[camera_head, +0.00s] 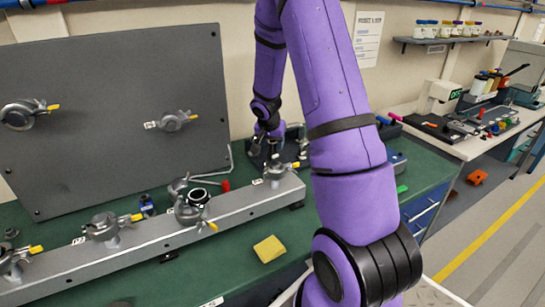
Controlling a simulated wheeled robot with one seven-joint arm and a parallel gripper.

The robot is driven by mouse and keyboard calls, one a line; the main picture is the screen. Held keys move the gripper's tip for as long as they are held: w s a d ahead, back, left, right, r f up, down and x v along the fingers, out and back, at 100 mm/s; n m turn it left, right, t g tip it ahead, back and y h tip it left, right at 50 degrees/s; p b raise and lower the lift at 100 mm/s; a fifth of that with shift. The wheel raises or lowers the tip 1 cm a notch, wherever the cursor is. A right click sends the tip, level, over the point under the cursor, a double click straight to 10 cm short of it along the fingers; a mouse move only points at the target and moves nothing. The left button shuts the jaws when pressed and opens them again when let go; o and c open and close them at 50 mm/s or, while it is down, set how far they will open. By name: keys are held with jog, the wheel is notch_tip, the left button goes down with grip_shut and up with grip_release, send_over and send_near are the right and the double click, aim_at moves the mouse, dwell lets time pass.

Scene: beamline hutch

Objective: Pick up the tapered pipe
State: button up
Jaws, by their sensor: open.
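My purple arm reaches down over the bench from the top of the view. My gripper (270,148) is small and far off, low over a dark tray (296,161) behind the right end of the grey rail. It is open. I cannot pick out the tapered pipe with certainty; small grey and dark parts crowd the area around the gripper, and whether one lies between the fingers is too small to tell. A clamp (275,171) on the rail stands just in front of the gripper.
The grey rail (150,240) carries several clamps along the green bench (330,215). A dark upright panel (110,110) stands at left. A yellow sponge (269,249) lies in front of the rail. A red-handled tool (225,185) lies behind it.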

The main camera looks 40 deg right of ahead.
jog(key=shift+f, duration=0.15)
jog(key=c, duration=0.8)
jog(key=shift+r, duration=5.05)
